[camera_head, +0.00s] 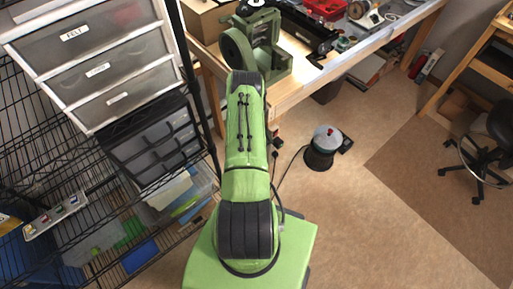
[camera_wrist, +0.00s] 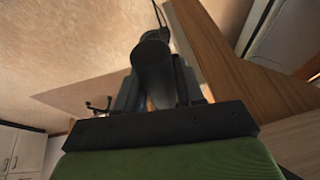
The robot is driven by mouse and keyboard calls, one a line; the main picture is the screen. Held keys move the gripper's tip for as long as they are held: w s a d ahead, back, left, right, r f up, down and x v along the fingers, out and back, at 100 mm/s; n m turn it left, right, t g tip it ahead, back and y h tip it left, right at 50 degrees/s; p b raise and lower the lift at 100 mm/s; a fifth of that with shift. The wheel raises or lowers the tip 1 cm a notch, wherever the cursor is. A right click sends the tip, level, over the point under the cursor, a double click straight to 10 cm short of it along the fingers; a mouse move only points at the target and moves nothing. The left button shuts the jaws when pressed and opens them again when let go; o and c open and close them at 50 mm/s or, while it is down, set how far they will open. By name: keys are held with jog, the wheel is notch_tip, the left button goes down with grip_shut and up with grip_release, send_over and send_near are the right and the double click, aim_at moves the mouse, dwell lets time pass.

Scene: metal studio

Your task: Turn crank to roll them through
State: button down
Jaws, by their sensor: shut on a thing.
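The rest of the crank and anything between the rollers cannot be made out.
A black machine (camera_head: 305,30) and a red tray (camera_head: 325,8) sit right of the mill. A wire shelf with drawers (camera_head: 98,68) stands close at left. A round canister (camera_head: 322,148) is on the floor at right. Open floor lies beyond it.

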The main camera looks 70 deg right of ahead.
jog(key=shift+s, duration=0.2)
jog(key=c, duration=0.8)
grip_release()
jog(key=shift+w, duration=0.1)
jog(key=v, duration=1.5)
jog(key=shift+a+r, duration=0.3)
jog(key=shift+r, duration=0.05)
